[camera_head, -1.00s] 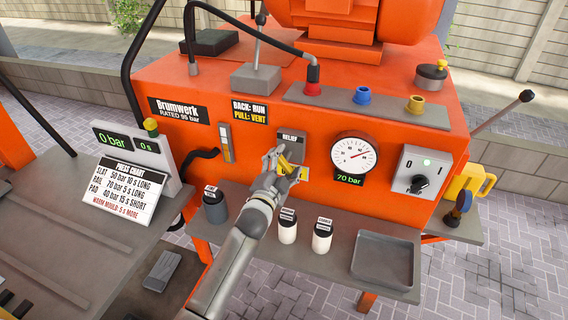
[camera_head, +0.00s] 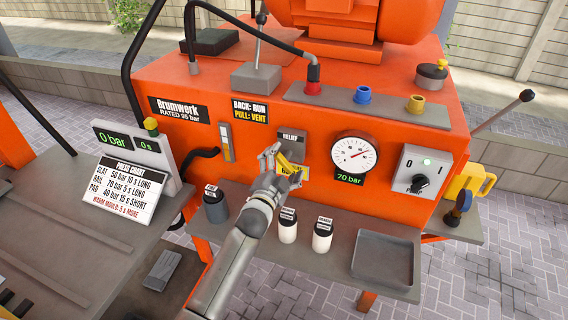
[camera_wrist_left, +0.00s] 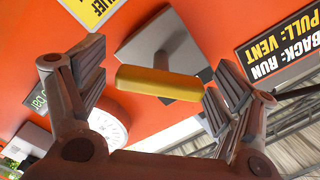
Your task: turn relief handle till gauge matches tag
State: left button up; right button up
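The relief handle is a yellow bar on a grey plate. In the left wrist view the yellow bar (camera_wrist_left: 160,83) lies between my spread fingers, with a gap visible at each end. In the head view my left gripper (camera_head: 276,160) is in front of the handle, below the RELIEF label (camera_head: 291,135), and hides part of it. My left gripper is open. A yellow tag (camera_wrist_left: 92,8) is cut off at the top of the wrist view. The round white gauge (camera_head: 354,153) has its needle toward the upper right; its green readout (camera_head: 349,180) shows 70 bar. My right gripper is out of view.
A shelf (camera_head: 335,262) below the panel holds several small containers and a grey tray (camera_head: 383,260). A switch box (camera_head: 422,172) is right of the gauge. The press chart (camera_head: 124,191) stands at left, beside a display reading 0 bar.

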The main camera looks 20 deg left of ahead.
pick_arm(q)
jog(key=s, duration=1.2)
jog(key=shift+a, duration=0.2)
dwell(0.4)
